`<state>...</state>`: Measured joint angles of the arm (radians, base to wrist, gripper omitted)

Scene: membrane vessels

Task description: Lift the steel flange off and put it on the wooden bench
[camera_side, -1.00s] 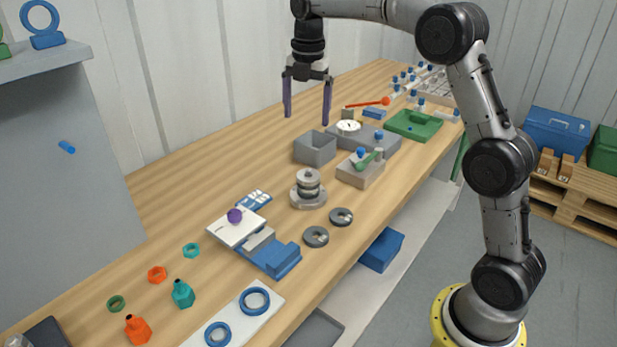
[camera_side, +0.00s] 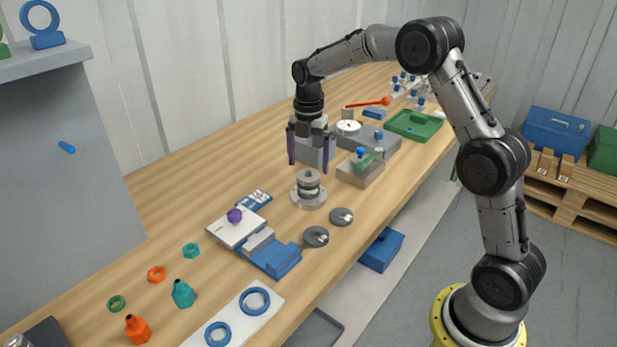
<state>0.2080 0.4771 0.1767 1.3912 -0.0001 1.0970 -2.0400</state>
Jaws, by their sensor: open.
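A steel flange (camera_side: 308,177) forms the top of a small round metal vessel, stacked over a darker band. The vessel stands upright on a wide round base (camera_side: 300,201) in the middle of the wooden bench (camera_side: 175,188). My gripper (camera_side: 308,164) is open and points down just above the flange. Its two purple fingers hang apart, one to each side of the flange and slightly higher in the picture. Nothing is between them. I cannot tell from this view whether the fingers are exactly in line with the flange.
A blue fixture (camera_side: 272,258) lies front left. Bare bench lies left of the vessel.

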